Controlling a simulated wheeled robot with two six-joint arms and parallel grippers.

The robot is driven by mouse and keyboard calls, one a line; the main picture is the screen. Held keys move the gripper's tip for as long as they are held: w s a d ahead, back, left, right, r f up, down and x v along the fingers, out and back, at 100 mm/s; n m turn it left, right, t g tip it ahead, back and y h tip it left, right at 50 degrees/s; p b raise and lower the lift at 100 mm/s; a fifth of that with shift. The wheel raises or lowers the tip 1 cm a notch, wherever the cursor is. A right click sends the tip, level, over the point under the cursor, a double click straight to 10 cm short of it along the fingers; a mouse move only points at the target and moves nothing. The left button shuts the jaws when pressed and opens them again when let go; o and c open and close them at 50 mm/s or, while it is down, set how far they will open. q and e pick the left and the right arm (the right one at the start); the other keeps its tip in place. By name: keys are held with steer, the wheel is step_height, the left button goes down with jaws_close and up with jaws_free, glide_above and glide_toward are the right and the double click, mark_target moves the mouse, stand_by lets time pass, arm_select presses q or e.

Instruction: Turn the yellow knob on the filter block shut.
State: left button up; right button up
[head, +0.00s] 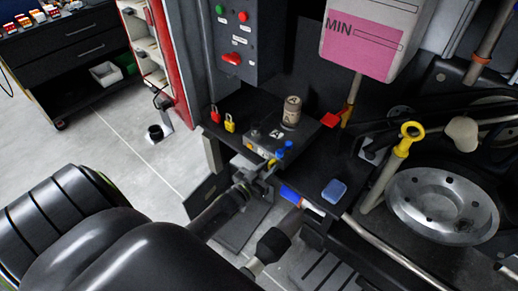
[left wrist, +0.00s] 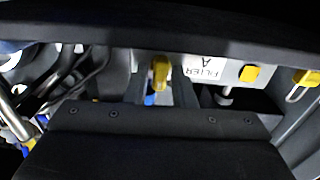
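The filter block (head: 262,143) is a dark box on a black shelf. The left wrist view shows its pale face with an upside-down FILTER A label (left wrist: 204,73). One yellow knob (left wrist: 160,73) appears between the fingers of my left gripper (left wrist: 162,88); a second yellow knob (left wrist: 250,75) is right of the label. My left gripper also shows at the block's front in the head view (head: 260,170). Its fingers stand apart, with no clear grip on the knob; contact cannot be told. The knob is largely hidden in the head view. My right gripper is not identifiable.
Red (head: 214,114) and yellow (head: 230,124) padlocks sit left of the block. A brown canister (head: 291,111) stands behind it. Blue knobs (head: 284,149) are at its right. A blue sponge-like block (head: 334,190) and a yellow-ringed dipstick (head: 407,138) are further right.

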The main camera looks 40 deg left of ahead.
arm_select(q)
steer(key=s+a+b, duration=0.1)
steer(key=s, duration=1.6)
steer(key=shift+s+a+b, duration=0.15)
steer(key=shift+a+b, duration=0.05)
steer(key=shift+b, duration=0.2)
